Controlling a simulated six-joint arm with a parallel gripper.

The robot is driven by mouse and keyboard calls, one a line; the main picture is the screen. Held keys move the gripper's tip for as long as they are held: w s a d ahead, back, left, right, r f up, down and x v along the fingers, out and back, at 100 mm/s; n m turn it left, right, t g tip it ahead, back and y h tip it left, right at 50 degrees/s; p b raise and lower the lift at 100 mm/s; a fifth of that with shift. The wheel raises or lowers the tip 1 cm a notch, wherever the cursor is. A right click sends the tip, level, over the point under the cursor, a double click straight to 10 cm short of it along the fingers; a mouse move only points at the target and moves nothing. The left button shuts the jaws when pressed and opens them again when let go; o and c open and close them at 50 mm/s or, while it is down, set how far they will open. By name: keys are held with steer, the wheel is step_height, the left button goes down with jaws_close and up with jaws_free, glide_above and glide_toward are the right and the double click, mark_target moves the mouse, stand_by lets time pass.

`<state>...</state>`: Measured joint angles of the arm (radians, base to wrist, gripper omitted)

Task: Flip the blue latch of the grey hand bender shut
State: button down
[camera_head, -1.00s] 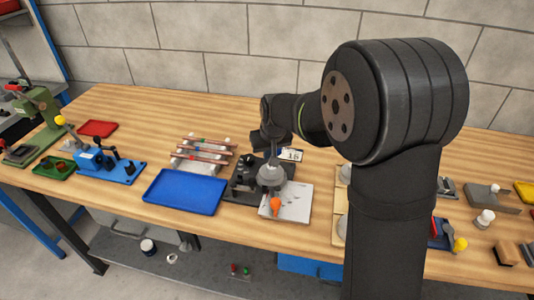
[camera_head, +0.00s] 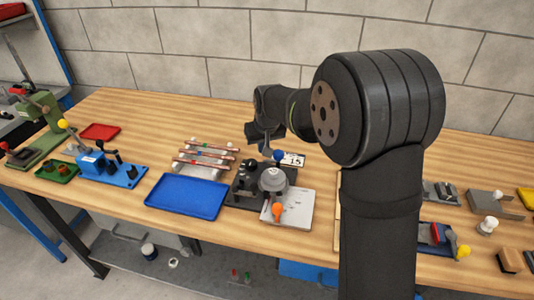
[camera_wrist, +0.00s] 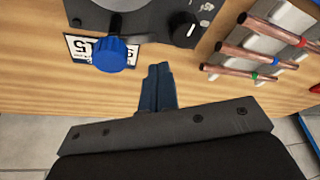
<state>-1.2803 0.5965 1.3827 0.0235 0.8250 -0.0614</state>
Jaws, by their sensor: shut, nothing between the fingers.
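The grey hand bender (camera_head: 272,181) stands on a dark base in the middle of the bench, with a round grey disc. Its blue latch knob (camera_head: 278,156) is at the disc's back edge in the head view. In the wrist view the blue latch knob (camera_wrist: 110,54) sits on a short dark stem below the disc (camera_wrist: 122,4). My gripper (camera_wrist: 158,72) is shut and empty, to the right of the knob and apart from it. In the head view my gripper is at the bender's far side, its fingertips hard to make out.
A numbered card (camera_head: 293,160) lies behind the bender, and a pale plate with an orange-tipped piece (camera_head: 278,209) is in front. A blue tray (camera_head: 187,197) and a rack of copper tubes (camera_head: 205,158) are to the left. Bare wood lies behind the bender.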

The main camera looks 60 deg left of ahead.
mark_target(267, 161)
steer(key=v, duration=0.7)
steer(key=shift+w+d+r, duration=0.2)
steer(key=shift+w+r, duration=0.2)
steer(key=shift+w, duration=0.05)
steer(key=shift+a, duration=0.1)
steer(key=shift+w+a+m+t, duration=0.15)
steer(key=shift+w+a+m, duration=0.1)
steer(key=shift+a+m, duration=0.3)
steer(key=shift+w+a+m+t, duration=0.2)
steer(key=shift+a+m, duration=0.25)
steer(key=shift+m, duration=0.2)
steer(key=x, duration=1)
steer(key=shift+f, duration=0.25)
steer(key=shift+s+d+r, duration=0.15)
steer(key=shift+s+d, duration=0.15)
steer(key=shift+d, duration=0.3)
steer(key=shift+s+d+r, duration=0.15)
steer(key=shift+s+d, duration=0.15)
steer(key=shift+d, duration=0.3)
steer(key=shift+s+d, duration=0.35)
steer(key=shift+d, duration=0.3)
